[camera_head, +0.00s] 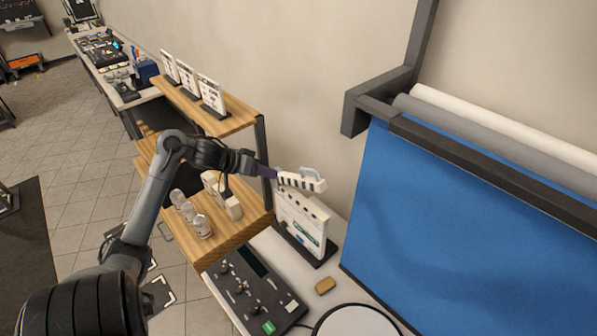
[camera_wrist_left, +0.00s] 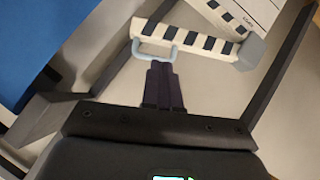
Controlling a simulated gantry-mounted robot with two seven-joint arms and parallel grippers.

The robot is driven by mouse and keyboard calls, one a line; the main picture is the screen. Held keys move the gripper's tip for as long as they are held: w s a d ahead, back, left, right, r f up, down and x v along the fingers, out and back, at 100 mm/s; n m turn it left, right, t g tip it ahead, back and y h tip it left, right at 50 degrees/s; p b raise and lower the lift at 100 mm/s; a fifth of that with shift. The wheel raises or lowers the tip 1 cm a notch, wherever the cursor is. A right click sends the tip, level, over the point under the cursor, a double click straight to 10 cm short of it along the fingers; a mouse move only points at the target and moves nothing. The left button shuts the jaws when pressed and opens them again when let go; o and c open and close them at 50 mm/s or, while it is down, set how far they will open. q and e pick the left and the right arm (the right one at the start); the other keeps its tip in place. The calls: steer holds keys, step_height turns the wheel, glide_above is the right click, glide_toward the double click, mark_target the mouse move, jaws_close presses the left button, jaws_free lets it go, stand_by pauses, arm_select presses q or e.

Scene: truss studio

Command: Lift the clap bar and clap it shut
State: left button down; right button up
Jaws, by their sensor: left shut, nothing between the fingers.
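The clapperboard (camera_head: 302,224) stands upright on a dark base on the white table, with its slate facing left. Its striped black-and-white clap bar (camera_head: 300,182) sits at an angle above the board's top edge. In the wrist view the clap bar (camera_wrist_left: 198,42) and the striped strip on the slate (camera_wrist_left: 235,17) spread apart from a grey end block (camera_wrist_left: 251,50). A pale blue handle (camera_head: 310,173) is on the bar. My left gripper (camera_head: 274,173) is shut and empty beside the bar. In the wrist view its fingertips (camera_wrist_left: 160,66) are at the handle (camera_wrist_left: 153,52); contact is unclear.
A control panel with knobs (camera_head: 250,290), a small tan block (camera_head: 325,286) and a white round disc (camera_head: 355,322) lie in front of the board. A wooden shelf (camera_head: 222,235) with bottles stands left. A blue backdrop (camera_head: 470,240) hangs to the right.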

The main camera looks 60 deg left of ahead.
arm_select(q)
steer(key=w+a+r+t+y+b, duration=0.1)
steer(key=a+r, duration=0.2)
steer(key=r, duration=0.3)
steer(key=s+d+f+p+x, duration=0.1)
steer(key=x, duration=1.2)
steer(key=shift+d+f+p, duration=0.15)
steer(key=shift+f+p, duration=0.2)
steer(key=shift+p, duration=0.05)
